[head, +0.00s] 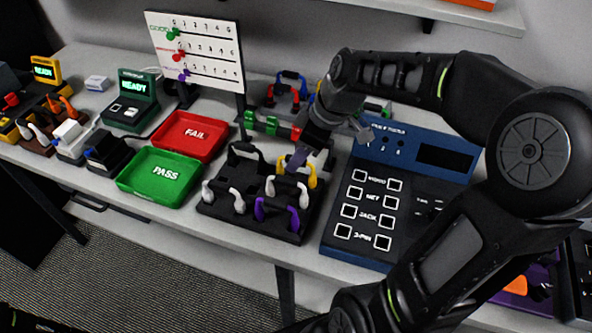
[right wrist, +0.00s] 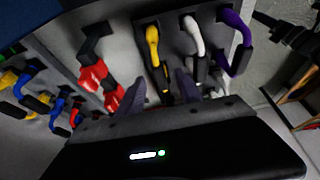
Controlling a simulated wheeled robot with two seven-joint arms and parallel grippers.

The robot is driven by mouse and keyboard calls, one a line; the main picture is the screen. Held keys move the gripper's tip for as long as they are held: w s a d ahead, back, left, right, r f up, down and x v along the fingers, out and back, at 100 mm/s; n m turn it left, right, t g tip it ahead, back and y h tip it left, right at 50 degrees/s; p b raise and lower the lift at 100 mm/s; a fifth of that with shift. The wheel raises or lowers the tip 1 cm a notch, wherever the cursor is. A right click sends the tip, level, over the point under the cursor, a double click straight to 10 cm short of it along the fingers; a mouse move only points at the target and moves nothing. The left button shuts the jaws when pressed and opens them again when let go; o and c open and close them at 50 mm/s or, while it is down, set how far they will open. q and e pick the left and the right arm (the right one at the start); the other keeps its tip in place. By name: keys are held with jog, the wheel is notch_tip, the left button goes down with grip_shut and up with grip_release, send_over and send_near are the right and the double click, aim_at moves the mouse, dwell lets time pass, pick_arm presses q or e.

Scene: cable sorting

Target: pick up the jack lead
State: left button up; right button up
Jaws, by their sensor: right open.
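Several looped leads stand on a black rack (head: 250,222) in the middle of the table. They include a black lead (head: 245,150), a grey lead (head: 222,192), a white lead (head: 287,185), a yellow lead (head: 312,176) and a purple lead (head: 277,209). I cannot tell which is the jack lead. My right gripper (head: 329,148) is open above the rack's back right. In the right wrist view, the yellow lead (right wrist: 153,45) lies ahead between its open fingers (right wrist: 160,92), with the white (right wrist: 194,40) and purple (right wrist: 238,42) leads to the right. My left gripper is not seen.
A green PASS tray (head: 150,190) and a red FAIL tray (head: 188,121) lie left of the rack. A blue tester with buttons (head: 410,150) stands to the right. Behind are a whiteboard (head: 200,55) and more leads (head: 290,82). My right arm covers much of the right side.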

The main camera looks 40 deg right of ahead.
jog(key=shift+p+x, duration=0.5)
jog(key=shift+x, duration=2.1)
jog(key=shift+s, duration=0.1)
grip_shut()
